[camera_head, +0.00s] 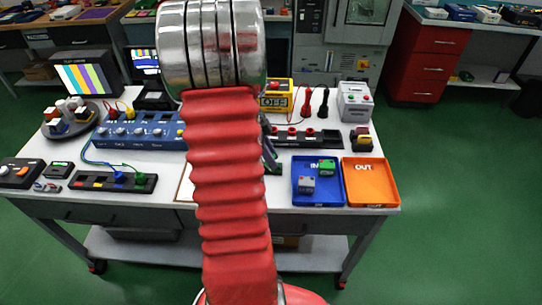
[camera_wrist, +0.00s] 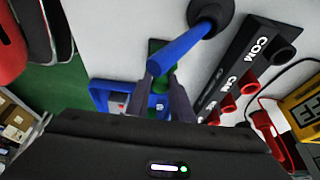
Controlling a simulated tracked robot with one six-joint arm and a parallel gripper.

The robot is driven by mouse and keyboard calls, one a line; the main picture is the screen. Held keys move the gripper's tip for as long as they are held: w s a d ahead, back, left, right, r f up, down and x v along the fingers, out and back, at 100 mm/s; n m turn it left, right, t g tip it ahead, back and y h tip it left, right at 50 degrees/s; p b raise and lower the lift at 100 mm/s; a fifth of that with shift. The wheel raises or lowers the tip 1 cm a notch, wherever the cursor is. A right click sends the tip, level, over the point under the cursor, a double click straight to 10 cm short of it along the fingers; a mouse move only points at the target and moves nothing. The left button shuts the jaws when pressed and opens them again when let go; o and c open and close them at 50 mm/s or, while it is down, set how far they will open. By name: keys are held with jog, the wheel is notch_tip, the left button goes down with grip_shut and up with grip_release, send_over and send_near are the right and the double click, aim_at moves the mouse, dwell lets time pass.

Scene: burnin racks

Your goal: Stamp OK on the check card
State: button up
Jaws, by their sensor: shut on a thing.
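My gripper (camera_wrist: 166,88) points away from the wrist camera, its two dark fingers close together. In the head view my arm hides most of the gripper; only a dark part shows beside the arm. A pale sheet or board with a brown edge (camera_head: 185,184) shows at the arm's left side, mostly hidden. I cannot tell whether it is the check card, and no OK mark is visible.
Right of my arm are a blue IN tray (camera_head: 298,197) holding small grey and green blocks, and an empty orange OUT tray (camera_head: 370,183). A black COM strip with red sockets (camera_wrist: 240,75) lies close by. A blue panel (camera_head: 140,133) with wires is at left.

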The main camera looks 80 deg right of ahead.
jog(key=shift+r, duration=0.15)
dwell(0.5)
jog(key=shift+r, duration=3.35)
jog(key=shift+s, duration=0.1)
